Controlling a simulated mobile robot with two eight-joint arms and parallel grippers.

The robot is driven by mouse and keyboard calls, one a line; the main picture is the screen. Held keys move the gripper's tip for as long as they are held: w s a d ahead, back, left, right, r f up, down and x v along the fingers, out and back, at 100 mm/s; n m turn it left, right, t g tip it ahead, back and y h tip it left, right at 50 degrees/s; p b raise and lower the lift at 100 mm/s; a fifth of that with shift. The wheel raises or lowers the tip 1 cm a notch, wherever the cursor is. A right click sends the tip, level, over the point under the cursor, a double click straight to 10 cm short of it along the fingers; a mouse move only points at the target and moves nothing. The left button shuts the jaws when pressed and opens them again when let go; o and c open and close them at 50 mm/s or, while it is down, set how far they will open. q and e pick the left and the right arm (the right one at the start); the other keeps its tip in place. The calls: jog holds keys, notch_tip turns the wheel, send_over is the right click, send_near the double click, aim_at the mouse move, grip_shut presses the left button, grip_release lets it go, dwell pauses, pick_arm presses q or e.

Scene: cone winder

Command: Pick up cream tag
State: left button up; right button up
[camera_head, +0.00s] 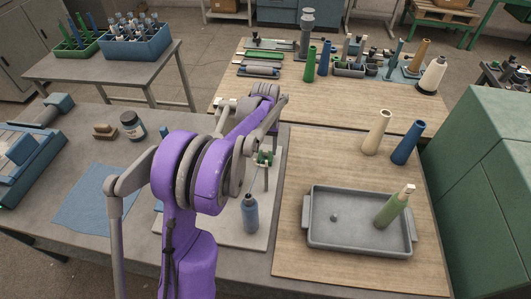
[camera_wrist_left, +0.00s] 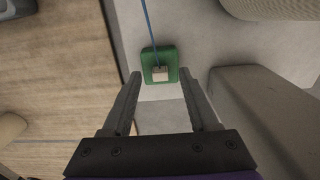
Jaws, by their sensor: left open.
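A small cream tag (camera_wrist_left: 161,74) sits on a green block (camera_wrist_left: 160,63) in the left wrist view, with a thin blue thread running from it to the top edge. My left gripper (camera_wrist_left: 160,76) is open. Its two fingers stand apart on either side of the block in the picture, with nothing held; the height gap is unclear. My right gripper is in neither view.
A blue bottle (camera_head: 250,213) stands on the pale board (camera_head: 232,236), near the block. To the right, a grey tray (camera_head: 354,248) holds a green cone (camera_head: 391,209) with a pale piece on top. Cream (camera_head: 376,132) and blue cones (camera_head: 408,143) stand behind it.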

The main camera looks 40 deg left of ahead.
aim_at(265, 151)
pick_arm(q)
jog(key=shift+f, duration=0.2)
jog(key=c, duration=0.9)
jog(key=shift+c, duration=0.2)
notch_tip(265, 151, up, 13)
jog(key=p, duration=0.2)
dwell(0.4)
